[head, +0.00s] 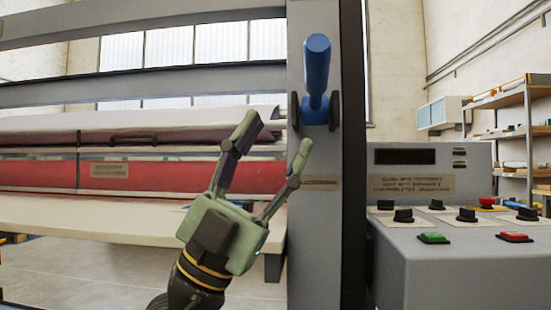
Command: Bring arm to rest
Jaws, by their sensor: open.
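My gripper (278,140) is in the middle of the head view, pointing up, with its two green-tipped fingers spread apart. Nothing is between the fingers. A blue lever handle (316,75) stands upright on the grey machine post (316,235), above and to the right of my fingertips. The fingers look apart from the handle, though the depth between them is hard to tell. The right fingertip overlaps the post's left edge in the picture. My wrist runs down to the bottom edge of the view.
The laminator's red roller (50,175) and pale feed table (90,222) lie behind and left of my gripper. A control console (460,265) with black knobs, a green button (433,238) and a red button (514,237) stands at the right. Shelves (510,130) are farther back.

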